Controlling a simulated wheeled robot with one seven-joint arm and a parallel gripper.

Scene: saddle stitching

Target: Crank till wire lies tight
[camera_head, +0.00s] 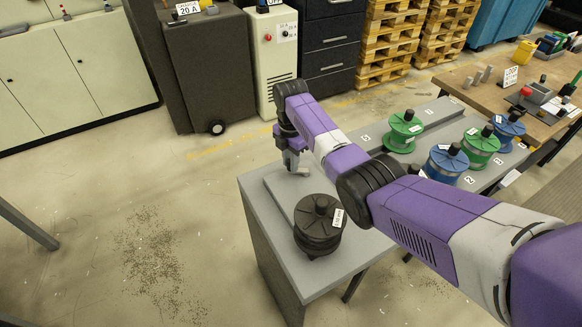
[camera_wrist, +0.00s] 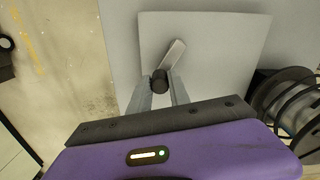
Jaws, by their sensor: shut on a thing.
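My gripper (camera_head: 293,168) reaches down over the far left end of a grey bench (camera_head: 345,261). In the wrist view its two fingers (camera_wrist: 160,88) are shut on the black knob (camera_wrist: 160,77) of a short grey crank lever (camera_wrist: 174,53). The lever points up and to the right from the knob, above a light grey plate (camera_wrist: 220,40). A black spool (camera_head: 318,222) with a white label stands upright on the bench nearer the camera. Dark rings of the spool (camera_wrist: 285,100) also show at the wrist view's right edge. I cannot make out the wire or how tight it lies.
Green spools (camera_head: 403,131) and blue spools (camera_head: 447,163) stand on a grey surface to the right, behind my arm. A wooden workbench (camera_head: 478,92) is beyond them. A dark cabinet (camera_head: 211,72) and a beige cabinet (camera_head: 274,60) stand behind. The floor left of the bench is open.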

